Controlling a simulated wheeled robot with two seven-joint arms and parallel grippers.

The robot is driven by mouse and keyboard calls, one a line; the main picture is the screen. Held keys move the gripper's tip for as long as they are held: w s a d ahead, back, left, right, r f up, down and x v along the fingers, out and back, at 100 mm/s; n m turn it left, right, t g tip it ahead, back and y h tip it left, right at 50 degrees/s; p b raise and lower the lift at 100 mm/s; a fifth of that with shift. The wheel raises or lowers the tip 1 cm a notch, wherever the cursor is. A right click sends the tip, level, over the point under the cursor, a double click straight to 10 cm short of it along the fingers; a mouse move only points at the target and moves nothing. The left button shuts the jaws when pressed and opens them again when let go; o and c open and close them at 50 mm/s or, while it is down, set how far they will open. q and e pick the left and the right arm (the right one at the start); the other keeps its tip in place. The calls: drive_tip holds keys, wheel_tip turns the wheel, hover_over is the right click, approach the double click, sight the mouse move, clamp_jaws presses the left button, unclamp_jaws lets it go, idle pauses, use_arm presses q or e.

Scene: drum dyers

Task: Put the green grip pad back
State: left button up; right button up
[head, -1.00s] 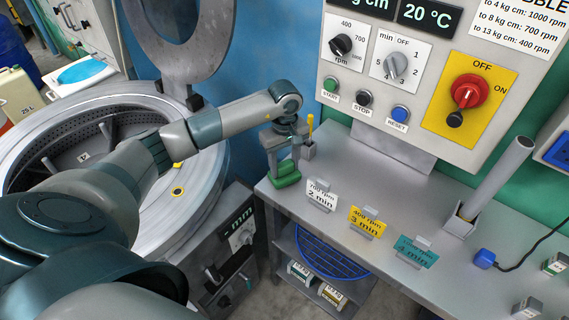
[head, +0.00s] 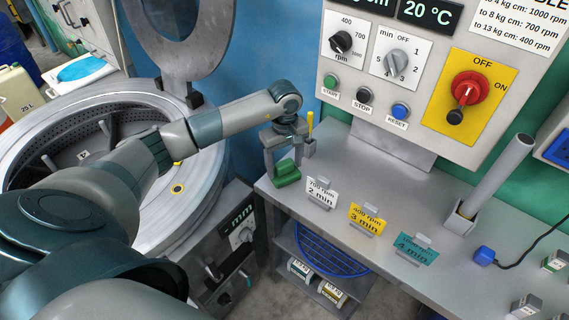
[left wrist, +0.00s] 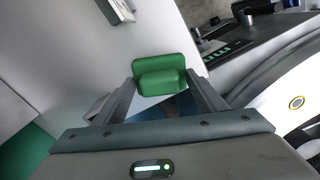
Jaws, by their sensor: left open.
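The green grip pad (head: 287,174) rests on the grey bench near its left corner, a low block with a raised part. My left gripper (head: 283,164) is open, pointing down over the pad, with a finger to either side. In the left wrist view the pad (left wrist: 160,72) shows between and just beyond the two spread fingertips (left wrist: 162,84), with gaps beside it. I cannot tell whether either finger touches it. My right gripper is not in view.
A yellow upright stick in a small holder (head: 310,140) stands close behind my gripper. Small signs, white (head: 321,193), yellow (head: 367,220) and teal (head: 416,250), stand to the right. The control panel (head: 440,75) rises behind. The open drum (head: 90,150) is at left.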

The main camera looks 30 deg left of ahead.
sight(285, 163)
use_arm(q)
drive_tip(key=shift+r, duration=0.2)
drive_tip(key=shift+w+r, duration=0.1)
drive_tip(key=shift+r, duration=0.1)
wheel_tip(285, 163, up, 11)
drive_tip(key=b, duration=0.4)
drive_tip(key=shift+r, duration=0.2)
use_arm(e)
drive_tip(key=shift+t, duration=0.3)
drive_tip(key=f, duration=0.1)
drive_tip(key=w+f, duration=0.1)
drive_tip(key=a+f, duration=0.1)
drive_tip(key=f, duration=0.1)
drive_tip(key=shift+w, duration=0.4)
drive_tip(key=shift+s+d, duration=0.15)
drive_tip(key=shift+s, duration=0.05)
